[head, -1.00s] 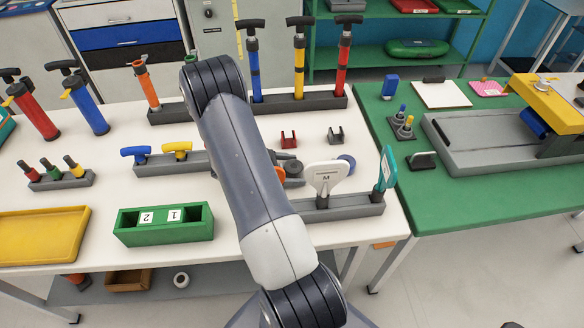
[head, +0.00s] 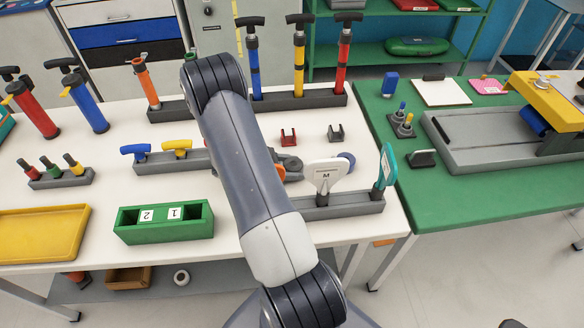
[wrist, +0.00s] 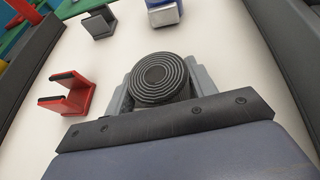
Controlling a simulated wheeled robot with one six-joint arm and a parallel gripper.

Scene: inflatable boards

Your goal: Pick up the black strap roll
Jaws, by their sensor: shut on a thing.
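The black strap roll (wrist: 154,78) shows in the wrist view as a dark disc of wound rings, seen face on. My gripper (wrist: 160,86) has its two grey fingers on either side of the roll, shut on it. The roll is close in front of the gripper's dark plate. I cannot tell whether it touches the white table or is clear of it. In the head view my arm hides the roll and most of the gripper.
A red holder (head: 289,138) and a dark grey holder (head: 336,133) stand behind the gripper's area. A rack of upright pumps (head: 310,101) is further back. A grey block (head: 340,207) with paddles is at the front right, and a green box (head: 164,232) at the front left.

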